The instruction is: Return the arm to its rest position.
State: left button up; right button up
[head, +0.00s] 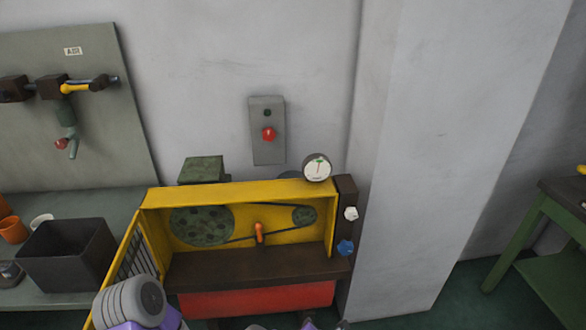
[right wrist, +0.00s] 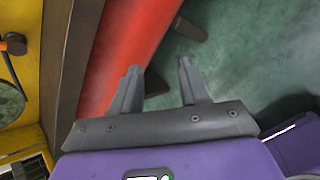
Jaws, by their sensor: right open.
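My right gripper (right wrist: 159,66) is open in the right wrist view, with nothing between its two grey fingers. It is close to the red lower body (right wrist: 133,40) of the machine, with the green floor (right wrist: 225,60) beyond the fingers. I cannot tell whether it touches the machine. In the head view, a grey and purple part of my own arm shows at the bottom left, in front of the machine. Small parts of mine also show at the bottom edge, but no gripper can be made out there. My left gripper is not in view.
The machine's yellow housing (head: 240,190) stands open, showing pulleys, a belt and an orange lever (head: 259,232). A mesh door (head: 138,255) swings out at its left. A black bin (head: 68,254) stands on the left bench. A green table (head: 550,250) is at far right.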

jog(key=s+d+f+m+g, duration=0.55)
jog(key=s+f+m, duration=0.35)
jog(key=s+m, duration=0.35)
jog(key=s+a+m+g+y, duration=0.1)
jog(key=s+m+y, duration=0.1)
jog(key=m, duration=0.6)
jog(key=s+r+m+g+y, duration=0.1)
jog(key=s+m+g+y, duration=0.1)
jog(key=s+m, duration=0.3)
jog(key=m, duration=0.4)
jog(key=shift+s+a+r, duration=0.15)
jog(key=shift+s+a, duration=0.1)
jog(key=shift+a, duration=0.15)
